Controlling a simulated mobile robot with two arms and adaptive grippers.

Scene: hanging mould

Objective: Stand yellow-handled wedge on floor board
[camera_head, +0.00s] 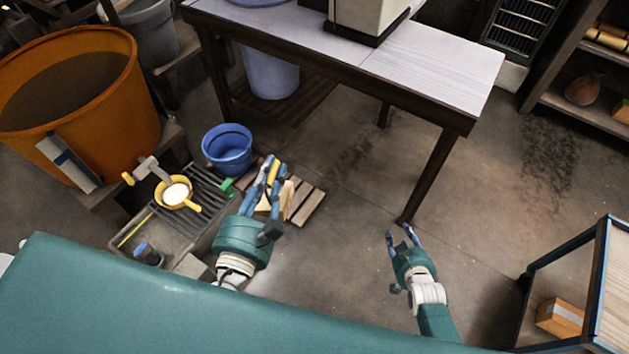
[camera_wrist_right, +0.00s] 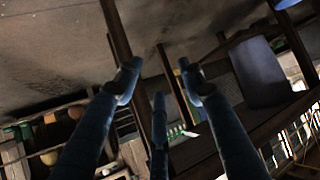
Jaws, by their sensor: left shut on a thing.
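The yellow-handled wedge has a yellow grip (camera_head: 274,172) and a pale wooden body (camera_head: 287,199), seen in the head view left of centre. My left gripper (camera_head: 271,177) is shut on its yellow handle, with blue fingers on both sides of it. The wooden floor board (camera_head: 311,205) is slatted and lies on the floor behind and beside the wedge. The wedge appears over the board; I cannot tell whether its base touches it. My right gripper (camera_head: 402,236) is open and empty over bare floor; its spread fingers also show in the right wrist view (camera_wrist_right: 158,85).
A blue bucket (camera_head: 228,148), a drain grate (camera_head: 207,188) with a yellow strainer (camera_head: 174,194), and an orange tub (camera_head: 134,103) are at the left. A table (camera_head: 428,83) stands behind. A low shelf frame (camera_head: 560,258) is at the right. Floor between the grippers is clear.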

